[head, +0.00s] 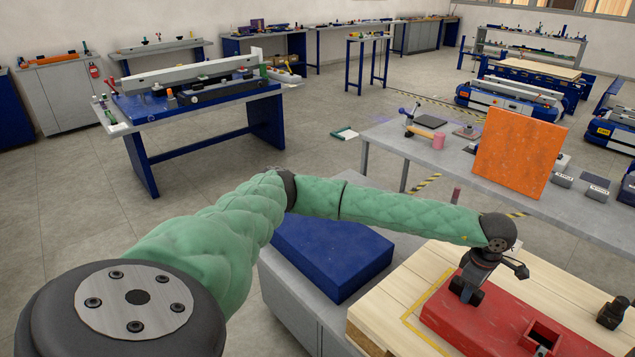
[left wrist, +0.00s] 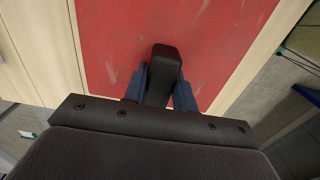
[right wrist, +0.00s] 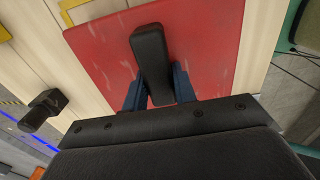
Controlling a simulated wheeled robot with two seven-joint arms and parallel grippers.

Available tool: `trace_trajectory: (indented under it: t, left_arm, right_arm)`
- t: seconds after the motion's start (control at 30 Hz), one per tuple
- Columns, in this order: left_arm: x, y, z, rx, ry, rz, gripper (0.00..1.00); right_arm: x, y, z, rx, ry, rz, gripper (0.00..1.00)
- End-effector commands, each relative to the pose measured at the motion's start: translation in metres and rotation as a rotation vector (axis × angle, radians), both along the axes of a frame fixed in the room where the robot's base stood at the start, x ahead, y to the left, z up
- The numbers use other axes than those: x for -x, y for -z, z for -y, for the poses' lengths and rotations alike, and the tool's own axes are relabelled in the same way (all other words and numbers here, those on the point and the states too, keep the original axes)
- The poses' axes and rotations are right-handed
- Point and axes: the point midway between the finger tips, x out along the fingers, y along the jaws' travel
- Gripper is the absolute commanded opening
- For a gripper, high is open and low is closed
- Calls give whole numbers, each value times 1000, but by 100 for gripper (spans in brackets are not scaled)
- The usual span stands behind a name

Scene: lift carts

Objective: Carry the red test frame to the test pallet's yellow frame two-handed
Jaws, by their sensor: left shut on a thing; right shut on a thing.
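The red test frame (head: 500,318) is a flat red board with a square opening, at the lower right of the head view, over the pale wooden test pallet (head: 385,305). A yellow line of the yellow frame (head: 408,322) shows along the board's left side. I cannot tell whether the board rests on the wood. My left gripper (head: 466,291) is shut on a black handle (left wrist: 165,62) of the board. My right gripper (right wrist: 155,90) is shut on another black handle (right wrist: 149,50); it is outside the head view. The board's near part is cut off.
A black block (head: 611,312) stands on the pallet right of the board. A blue box (head: 332,255) lies on a grey surface to the left. A grey table (head: 400,150) behind carries an orange panel (head: 520,152) and small items. Floor is open at left.

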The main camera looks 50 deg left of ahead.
Motion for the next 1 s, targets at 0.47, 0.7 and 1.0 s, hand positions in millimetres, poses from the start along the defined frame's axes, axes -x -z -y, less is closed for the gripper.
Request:
trace_trajectory:
  t: [0.47,0.7,1.0]
  left_arm:
    - [0,0,0,0,0,0,53]
    - [1,2,0,-1,0,-3,53]
    - [1,1,0,0,0,-1,45]
  right_arm:
    - [0,0,0,-1,1,0,0]
    - [1,2,0,0,0,-3,53]
    - [1,1,0,0,0,-1,53]
